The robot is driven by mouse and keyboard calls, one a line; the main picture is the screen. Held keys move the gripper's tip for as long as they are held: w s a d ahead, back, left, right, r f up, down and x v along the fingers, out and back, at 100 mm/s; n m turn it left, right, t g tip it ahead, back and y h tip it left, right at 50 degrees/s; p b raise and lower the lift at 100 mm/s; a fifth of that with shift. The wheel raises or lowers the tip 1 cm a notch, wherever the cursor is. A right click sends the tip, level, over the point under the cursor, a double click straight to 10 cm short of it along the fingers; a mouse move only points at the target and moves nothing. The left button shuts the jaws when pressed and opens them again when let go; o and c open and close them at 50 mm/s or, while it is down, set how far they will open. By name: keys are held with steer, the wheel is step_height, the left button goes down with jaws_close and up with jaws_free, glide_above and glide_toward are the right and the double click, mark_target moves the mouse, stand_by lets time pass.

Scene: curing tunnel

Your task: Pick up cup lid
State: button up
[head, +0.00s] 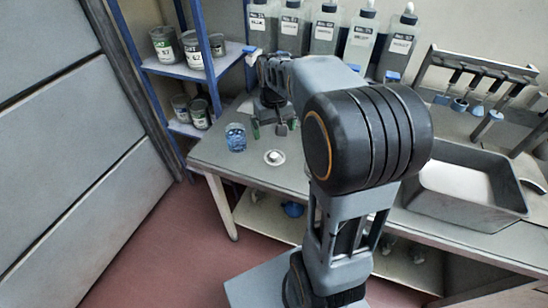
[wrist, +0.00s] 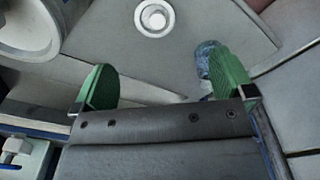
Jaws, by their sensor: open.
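A white round lid with a raised middle (head: 274,157) lies flat on the grey bench, near its front edge. It also shows at the top of the wrist view (wrist: 155,18), past the fingertips and between them. My gripper (head: 274,129) is open and empty above the bench, behind the lid in the head view. Its two green finger pads (wrist: 167,82) are wide apart in the wrist view and do not touch the lid. A clear blue cup (head: 235,137) stands left of the lid. In the wrist view the cup (wrist: 203,58) is partly hidden behind the right finger.
Several labelled bottles (head: 325,30) stand along the back of the bench. A blue-framed shelf (head: 222,62) with cans is at the left. A grey tray (head: 448,208) and a rack of hanging tools (head: 470,66) are at the right.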

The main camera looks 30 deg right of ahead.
steer(key=w+d+f, duration=0.1)
steer(key=w, duration=0.1)
glide_above(275, 155)
step_height(275, 155, down, 7)
steer(key=shift+d+f, duration=0.1)
steer(key=shift+f, duration=3.2)
steer(key=shift+c, duration=0.3)
steer(key=c, duration=0.8)
